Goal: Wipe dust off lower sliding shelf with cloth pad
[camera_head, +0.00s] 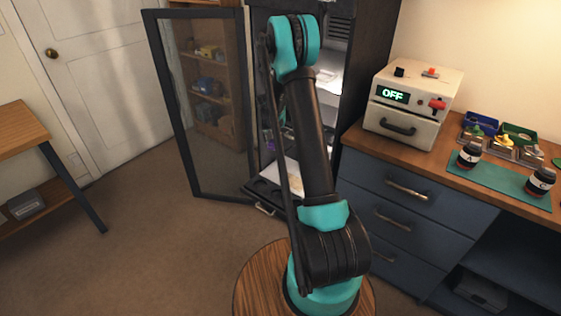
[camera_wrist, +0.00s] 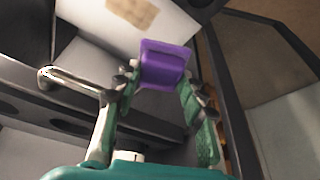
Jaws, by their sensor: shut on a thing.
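The lower sliding shelf (camera_head: 262,190) is pulled partly out of the dark cabinet. It has a dark front part with round recesses, a metal handle (camera_head: 264,209) and a pale panel. A tan dust patch (camera_wrist: 132,12) lies on the pale panel in the wrist view. My gripper (camera_wrist: 158,82) is shut on a purple pad (camera_wrist: 165,62), held between its green fingers. In the wrist view the pad appears beside the pale panel and its patch; I cannot tell whether it touches. In the head view my arm hides most of the gripper.
The cabinet's glass door (camera_head: 200,105) stands open at the left, close to the shelf. At the right, a counter over blue drawers (camera_head: 400,205) carries a white box reading OFF (camera_head: 412,105), a green mat (camera_head: 500,180) and dark jars.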

